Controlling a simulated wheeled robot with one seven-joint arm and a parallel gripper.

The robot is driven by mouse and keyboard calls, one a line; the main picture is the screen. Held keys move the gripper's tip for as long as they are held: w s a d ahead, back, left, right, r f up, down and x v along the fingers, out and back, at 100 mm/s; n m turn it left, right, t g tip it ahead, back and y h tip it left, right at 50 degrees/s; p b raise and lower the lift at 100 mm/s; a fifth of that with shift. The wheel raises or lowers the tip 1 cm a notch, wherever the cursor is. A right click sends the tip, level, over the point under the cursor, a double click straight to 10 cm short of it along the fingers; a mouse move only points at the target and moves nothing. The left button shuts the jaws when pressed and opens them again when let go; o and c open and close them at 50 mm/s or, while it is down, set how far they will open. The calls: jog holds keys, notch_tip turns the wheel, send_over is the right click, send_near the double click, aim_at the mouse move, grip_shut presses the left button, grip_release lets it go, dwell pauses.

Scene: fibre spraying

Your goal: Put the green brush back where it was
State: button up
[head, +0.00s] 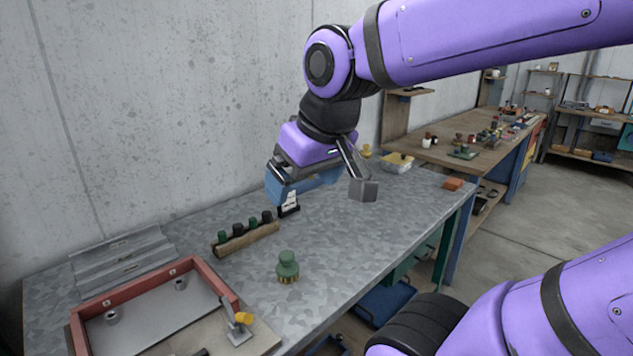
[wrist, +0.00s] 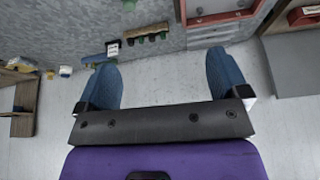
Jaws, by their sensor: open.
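The green brush (head: 288,268) stands upright on the grey metal table (head: 345,235), with its green handle up and its tan bristles down. It is in front of a wooden rack (head: 247,238) that holds several dark and green pieces. My gripper (head: 318,190) is open and empty above the table, behind and to the right of the brush and apart from it. In the wrist view its two blue fingers are spread wide with nothing between them, and the rack (wrist: 146,38) shows beyond them. I cannot make out the brush clearly there.
A red-framed tray (head: 160,277) with a yellow-handled clamp (head: 240,328) lies at the front left. A small black-and-white label stand (head: 288,204) is just below my gripper. A yellow-filled container (head: 397,163) and an orange block (head: 453,184) sit further right. The table's middle is clear.

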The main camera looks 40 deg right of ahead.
jog(key=s, duration=0.3)
jog(key=shift+s+a+r, duration=0.15)
jog(key=shift+a+r, duration=0.15)
